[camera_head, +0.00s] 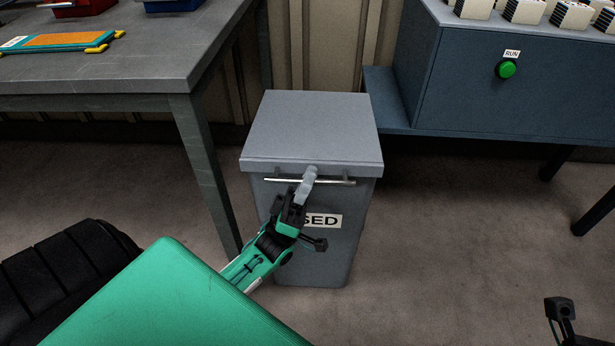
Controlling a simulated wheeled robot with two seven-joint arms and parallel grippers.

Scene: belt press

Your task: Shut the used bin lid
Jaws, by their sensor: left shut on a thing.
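The grey used bin (345,255) stands on the floor between the two tables, its label partly covered by my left gripper. Its grey lid (312,128) lies flat over the top, with no gap visible at the front edge. A thin metal handle bar (335,182) runs across the front just below the lid's edge. My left gripper (309,178) reaches up from below and is shut on the handle bar near its middle. Part of my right gripper (562,310) shows at the bottom right corner, apart from the bin; its fingers are not clear.
A grey table (130,60) at left holds a teal and orange tray (60,41) and red and blue boxes; its leg stands beside the bin. A blue-grey machine (470,75) with a green RUN button (505,69) is at right. Floor right of the bin is clear.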

